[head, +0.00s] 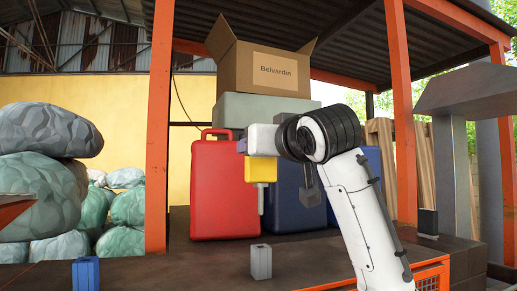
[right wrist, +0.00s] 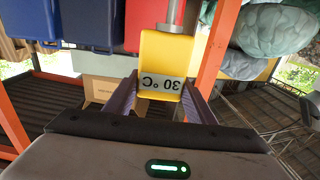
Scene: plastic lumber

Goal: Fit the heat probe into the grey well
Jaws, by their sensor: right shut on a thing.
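The heat probe (head: 258,170) has a yellow body and a thin metal tip pointing down. My right gripper (head: 243,146) is shut on its yellow body and holds it upright in the air. In the right wrist view the probe (right wrist: 165,65) sits between the two purple fingers, with an upside-down "30 °C" label. The grey well (head: 261,262) is a small square block standing on the dark table. The probe tip is above it and apart from it, roughly in line with it in the head view; the depth offset is unclear. My left gripper is not in view.
A blue block (head: 86,273) stands at the front left and a black one (head: 428,222) at the right. A red canister (head: 224,187) and blue canisters stand behind the probe. An open cardboard box (head: 262,72) sits above them. The table around the grey well is clear.

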